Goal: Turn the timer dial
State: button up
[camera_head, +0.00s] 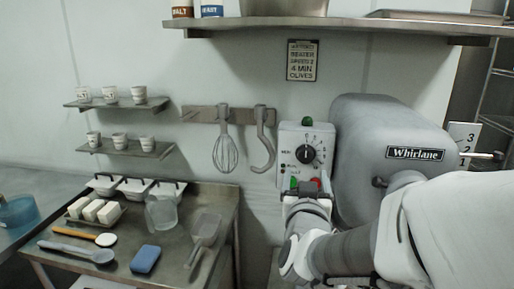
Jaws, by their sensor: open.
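The timer dial (307,154) is a black round knob with a pale pointer mark on the light grey control panel (288,135) of the mixer (375,125). Its face is in plain view, with small marks around it. My gripper (305,188) is just below the dial, in front of the panel's lower part. It is open, and its fingers are small and partly hidden by my wrist. I see no contact between the gripper and the dial. Green and red patches show beside the gripper at the panel's lower edge.
A whisk (224,153) and a hook (263,150) hang from a wall rail left of the panel. A shelf (340,24) runs above. A steel table (185,255) at left holds trays, a jug, a scoop and a blue block. A sign (302,61) hangs above the panel.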

aim_at(306, 158)
jog(key=w, duration=0.2)
jog(key=w+d+p, duration=0.1)
jog(key=w, duration=0.2)
jog(key=w+p, duration=0.1)
jog(key=w, duration=0.2)
jog(key=shift+w+d, duration=0.1)
jog(key=shift+d, duration=0.25)
grip_shut()
jog(key=shift+f, duration=0.1)
